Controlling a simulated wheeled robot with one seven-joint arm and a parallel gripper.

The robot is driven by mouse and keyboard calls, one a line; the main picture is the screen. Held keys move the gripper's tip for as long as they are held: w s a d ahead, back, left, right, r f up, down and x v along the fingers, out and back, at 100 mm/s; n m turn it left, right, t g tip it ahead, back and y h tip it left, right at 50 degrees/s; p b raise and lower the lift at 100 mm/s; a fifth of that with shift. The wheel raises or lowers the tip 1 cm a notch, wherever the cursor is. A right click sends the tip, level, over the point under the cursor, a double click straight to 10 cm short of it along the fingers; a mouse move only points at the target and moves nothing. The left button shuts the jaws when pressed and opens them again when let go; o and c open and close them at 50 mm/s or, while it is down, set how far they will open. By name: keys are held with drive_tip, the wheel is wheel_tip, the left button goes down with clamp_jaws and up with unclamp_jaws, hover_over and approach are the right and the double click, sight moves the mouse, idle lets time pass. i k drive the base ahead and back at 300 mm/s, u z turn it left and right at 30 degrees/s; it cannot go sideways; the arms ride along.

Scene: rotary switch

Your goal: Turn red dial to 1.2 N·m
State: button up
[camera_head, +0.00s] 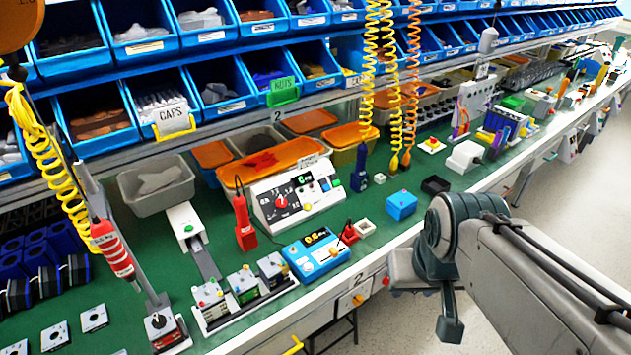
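The red dial (281,203) sits on the sloped black face of a white control box (311,211) on the green bench top. Printed marks surround the dial, but they are too small to read its setting. My gripper (449,322) hangs below the arm's dark grey joint, in front of the bench edge, to the right of and well apart from the dial. It is seen edge-on, so its opening does not show. Nothing is seen held in it.
A blue box with buttons (314,254) and a red tool (243,224) stand near the control box. Another blue box (401,204) lies to its right. Coiled yellow and orange hoses (408,90) hang behind. Blue bins line the back. The floor at right is clear.

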sight(281, 202)
drive_tip(key=u, duration=0.2)
drive_tip(key=i, duration=0.95)
drive_tip(key=u, duration=0.65)
